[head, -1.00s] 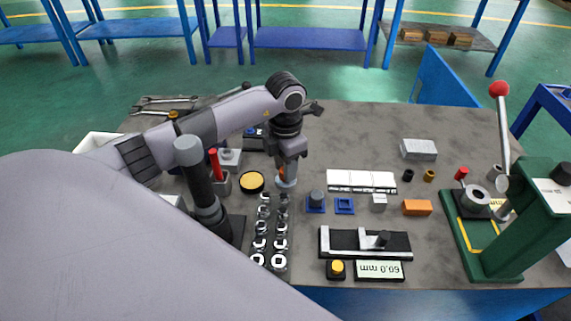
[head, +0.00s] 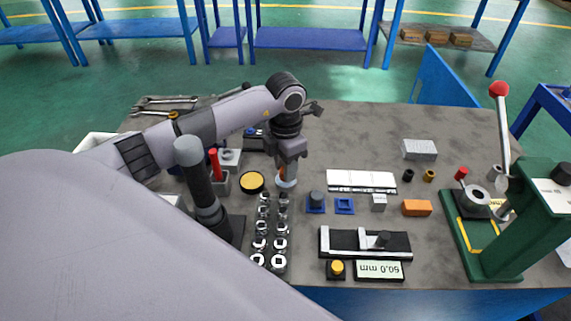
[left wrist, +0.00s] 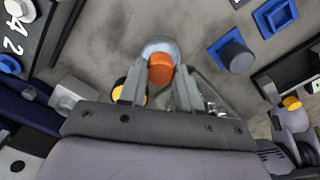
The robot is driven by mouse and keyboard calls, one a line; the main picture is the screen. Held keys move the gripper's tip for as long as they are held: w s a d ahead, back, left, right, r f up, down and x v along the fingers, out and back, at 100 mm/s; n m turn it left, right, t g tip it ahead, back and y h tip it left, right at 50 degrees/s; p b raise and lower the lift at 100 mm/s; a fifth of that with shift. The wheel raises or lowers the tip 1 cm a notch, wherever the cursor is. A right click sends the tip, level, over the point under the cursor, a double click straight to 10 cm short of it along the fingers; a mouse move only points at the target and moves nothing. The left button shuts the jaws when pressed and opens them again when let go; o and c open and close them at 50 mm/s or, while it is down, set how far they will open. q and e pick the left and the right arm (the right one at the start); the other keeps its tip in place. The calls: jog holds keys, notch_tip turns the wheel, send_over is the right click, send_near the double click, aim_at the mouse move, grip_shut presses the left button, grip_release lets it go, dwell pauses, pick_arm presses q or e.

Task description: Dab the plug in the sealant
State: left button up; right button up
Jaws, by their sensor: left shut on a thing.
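My left gripper (head: 285,170) points down and is shut on an orange plug (left wrist: 161,68), which shows between the fingertips in the left wrist view. A small pale round dish (head: 286,184), which looks like the sealant dish, is directly under the gripper. Its pale rim also shows just beyond the plug in the left wrist view (left wrist: 158,46). The plug is over or in the dish; whether it touches the contents is hidden. My right gripper is not in view.
A black-rimmed yellow disc (head: 251,182) lies left of the dish, and a rack of sockets (head: 270,235) lies in front. Blue fixtures (head: 344,206) and a white segmented strip (head: 361,181) are to the right. A green press (head: 525,220) stands at the far right.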

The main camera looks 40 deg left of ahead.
pick_arm(q)
jog(key=shift+r+p, duration=2.55)
jog(key=shift+r, duration=0.95)
jog(key=shift+d+r+m, duration=0.4)
jog(key=shift+m, duration=0.6)
jog(key=s+d+r+m+p, duration=0.1)
jog(key=s+d+r+m, duration=0.2)
jog(key=m, duration=1.1)
jog(key=s+d+r+m+p, duration=0.1)
jog(key=s+d+r+m, duration=0.2)
jog(key=m, duration=1.2)
notch_tip(320, 180, up, 2)
jog(key=shift+d+r, duration=0.1)
jog(key=shift+d, duration=0.75)
